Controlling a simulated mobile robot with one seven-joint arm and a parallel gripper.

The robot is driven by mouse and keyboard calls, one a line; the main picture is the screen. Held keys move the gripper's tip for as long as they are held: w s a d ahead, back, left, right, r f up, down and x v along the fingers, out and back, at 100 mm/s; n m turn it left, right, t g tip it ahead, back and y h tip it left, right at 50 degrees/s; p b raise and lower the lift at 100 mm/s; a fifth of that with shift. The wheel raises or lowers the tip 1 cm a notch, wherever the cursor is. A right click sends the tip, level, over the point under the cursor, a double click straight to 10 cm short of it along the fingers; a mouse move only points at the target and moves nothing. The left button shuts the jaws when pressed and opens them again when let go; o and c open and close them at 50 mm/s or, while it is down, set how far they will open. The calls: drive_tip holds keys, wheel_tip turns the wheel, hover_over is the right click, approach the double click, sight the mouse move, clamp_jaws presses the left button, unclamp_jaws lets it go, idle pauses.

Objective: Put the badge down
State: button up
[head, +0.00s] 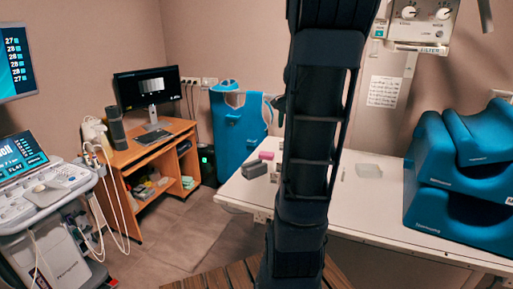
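My dark arm rises through the middle of the head view and leaves at the top edge. My gripper is not in view, so what it holds cannot be seen. I cannot make out a badge anywhere. The white table (385,215) stands behind my arm. A pink block (266,155) and a dark grey box (254,170) lie on its left part. A clear shallow tray (368,172) lies right of my arm. Part of the tabletop is hidden by the arm.
Stacked blue cushions (455,185) fill the table's right end. A wooden desk (150,160) with a monitor (147,88) stands left at the back. An ultrasound machine (45,195) is at far left. A blue apron (238,125) hangs behind. The table's front middle is bare.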

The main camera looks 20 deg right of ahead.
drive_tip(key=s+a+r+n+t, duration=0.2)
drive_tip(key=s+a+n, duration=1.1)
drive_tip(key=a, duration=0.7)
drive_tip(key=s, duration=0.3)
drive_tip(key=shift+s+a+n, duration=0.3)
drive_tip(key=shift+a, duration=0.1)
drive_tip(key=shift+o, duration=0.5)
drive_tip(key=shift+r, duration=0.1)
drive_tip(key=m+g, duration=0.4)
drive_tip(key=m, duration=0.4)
hover_over(274, 173)
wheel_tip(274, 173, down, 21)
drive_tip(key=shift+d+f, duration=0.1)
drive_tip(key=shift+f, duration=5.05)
